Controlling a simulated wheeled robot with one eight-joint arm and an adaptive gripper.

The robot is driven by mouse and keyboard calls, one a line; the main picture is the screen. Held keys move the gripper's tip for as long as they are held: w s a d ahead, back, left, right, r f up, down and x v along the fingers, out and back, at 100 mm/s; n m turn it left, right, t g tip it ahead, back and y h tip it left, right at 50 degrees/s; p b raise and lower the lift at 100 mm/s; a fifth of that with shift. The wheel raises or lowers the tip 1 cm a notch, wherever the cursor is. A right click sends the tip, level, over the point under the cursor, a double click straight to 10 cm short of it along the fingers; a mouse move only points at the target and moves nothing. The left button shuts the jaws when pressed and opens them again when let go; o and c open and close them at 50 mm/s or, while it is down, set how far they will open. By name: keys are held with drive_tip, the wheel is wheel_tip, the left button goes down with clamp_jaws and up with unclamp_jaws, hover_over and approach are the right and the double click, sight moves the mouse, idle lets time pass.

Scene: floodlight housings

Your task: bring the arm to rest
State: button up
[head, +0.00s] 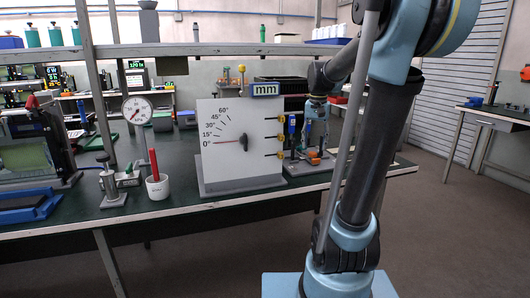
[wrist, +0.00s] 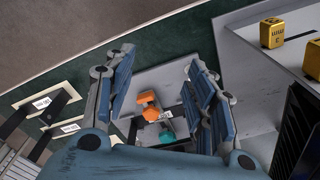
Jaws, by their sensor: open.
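My arm (head: 372,150) rises at the right of the head view and bends over the bench, with its wrist low near the right side of the white angle board. My gripper (head: 313,140) points down above a grey tray (head: 330,165) beside that board. In the wrist view my gripper (wrist: 160,62) has its two blue-padded fingers wide apart with nothing between the pads. Below the fingers lie an orange part (wrist: 149,106) and a teal part (wrist: 167,137) on the tray. The exact height above them is hard to tell.
The angle board (head: 230,140) stands close left of my gripper, with yellow pegs at its right edge. A white cup (head: 157,187) with a red stick and a dial gauge (head: 137,109) stand farther left. A shelf (head: 230,49) crosses above the bench.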

drive_tip(key=s+f+n, duration=0.1)
drive_tip(key=s+f, duration=0.7)
drive_tip(key=s, duration=0.4)
drive_tip(key=s+f+n+t, duration=0.1)
drive_tip(key=s+f+n, duration=0.1)
drive_tip(key=s+f, duration=0.7)
drive_tip(key=s, duration=0.3)
drive_tip(key=shift+f+n+t, duration=0.3)
